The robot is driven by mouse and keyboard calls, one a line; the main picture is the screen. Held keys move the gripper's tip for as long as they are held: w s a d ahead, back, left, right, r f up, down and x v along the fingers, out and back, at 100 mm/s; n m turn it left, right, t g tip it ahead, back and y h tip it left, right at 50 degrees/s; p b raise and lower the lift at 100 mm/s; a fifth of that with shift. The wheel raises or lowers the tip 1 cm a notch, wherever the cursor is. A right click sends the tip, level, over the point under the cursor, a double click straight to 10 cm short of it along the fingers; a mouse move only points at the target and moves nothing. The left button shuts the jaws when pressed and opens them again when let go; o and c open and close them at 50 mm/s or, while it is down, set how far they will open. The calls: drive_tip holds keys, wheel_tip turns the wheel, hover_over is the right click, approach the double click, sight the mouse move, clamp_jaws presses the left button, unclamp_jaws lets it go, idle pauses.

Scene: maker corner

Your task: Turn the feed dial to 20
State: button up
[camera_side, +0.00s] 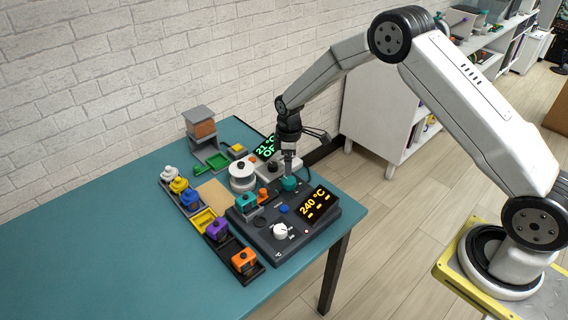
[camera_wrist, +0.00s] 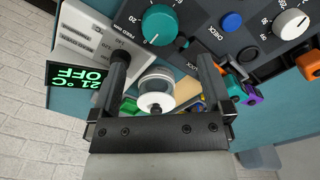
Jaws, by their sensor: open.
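The feed dial is a teal round knob (camera_wrist: 160,24) on a dark panel, with small white scale marks and the lettering FEED beside it. A pale mark shows on its lower edge in the wrist view, but I cannot read its exact setting. In the side view the teal dial (camera_side: 289,184) sits at the back right of the dark control box (camera_side: 318,233). My gripper (camera_side: 288,168) points down just over it. In the wrist view my gripper (camera_wrist: 163,60) is open, with the dial beyond and between its fingertips. I cannot tell whether they touch it.
A blue button (camera_wrist: 232,22) and a white knob (camera_wrist: 290,23) are on the same panel. An orange display (camera_side: 314,206) reads 240 °C; a green display (camera_wrist: 78,76) reads 21 °C OFF. Coloured blocks sit in trays leftward. The table's left is clear.

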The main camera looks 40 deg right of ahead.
sight(288, 179)
drive_tip(key=shift+f, duration=3.9)
drive_tip(key=shift+c, duration=0.2)
drive_tip(key=c, duration=1.2)
drive_tip(key=shift+m, duration=0.5)
drive_tip(key=m, duration=1)
drive_tip(key=shift+m, duration=0.3)
